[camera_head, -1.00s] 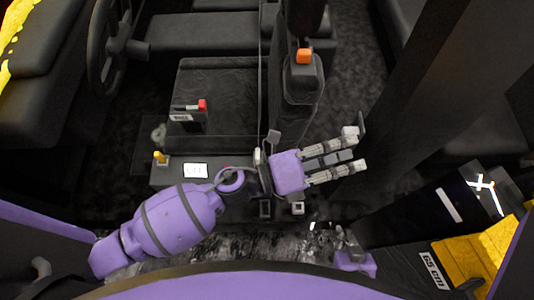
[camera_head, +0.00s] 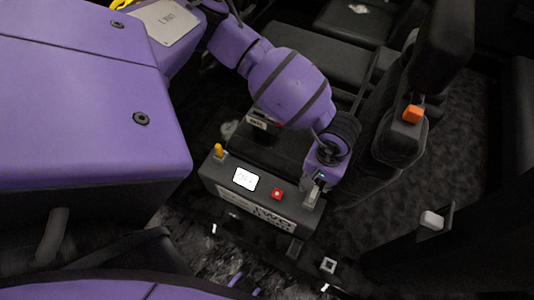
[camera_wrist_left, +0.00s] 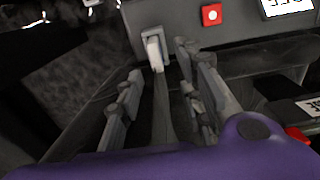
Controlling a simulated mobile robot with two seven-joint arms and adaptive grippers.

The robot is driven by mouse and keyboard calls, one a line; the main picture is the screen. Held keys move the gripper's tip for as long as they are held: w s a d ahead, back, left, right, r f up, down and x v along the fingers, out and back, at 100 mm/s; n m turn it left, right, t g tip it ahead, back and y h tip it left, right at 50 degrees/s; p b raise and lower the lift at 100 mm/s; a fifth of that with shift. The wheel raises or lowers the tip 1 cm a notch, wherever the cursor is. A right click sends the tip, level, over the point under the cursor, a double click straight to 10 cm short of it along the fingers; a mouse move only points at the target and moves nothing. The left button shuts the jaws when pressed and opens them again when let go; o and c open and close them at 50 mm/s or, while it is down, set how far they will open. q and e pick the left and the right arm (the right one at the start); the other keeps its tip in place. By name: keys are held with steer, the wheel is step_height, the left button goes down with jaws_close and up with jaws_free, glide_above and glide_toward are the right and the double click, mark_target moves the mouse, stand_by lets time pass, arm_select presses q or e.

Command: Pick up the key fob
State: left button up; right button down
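I cannot pick out a key fob for certain in either view. My left gripper (camera_head: 314,190) points down at the right end of a grey control box (camera_head: 282,212). In the left wrist view, the gripper (camera_wrist_left: 160,92) is open, with a finger on each side and a gap between them. A pale upright piece in a grey frame (camera_wrist_left: 154,52) stands on the box side, just beyond the fingertips and in line with the gap. I cannot tell whether the fingers touch it. My right gripper is not recognisable in view.
The box carries a red button (camera_head: 277,194), a lit display (camera_head: 245,179) and a yellow knob (camera_head: 218,149). A dark labelled object with a red end (camera_wrist_left: 300,125) lies beside my gripper. An orange-topped block (camera_head: 413,114) and a pale block (camera_head: 431,220) are to the right.

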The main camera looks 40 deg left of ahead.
mark_target(314, 192)
arm_select(q)
steer(key=f, duration=0.7)
steer(key=shift+s+d, duration=0.25)
steer(key=shift+s, duration=0.15)
steer(key=shift+r, duration=0.1)
jaws_close()
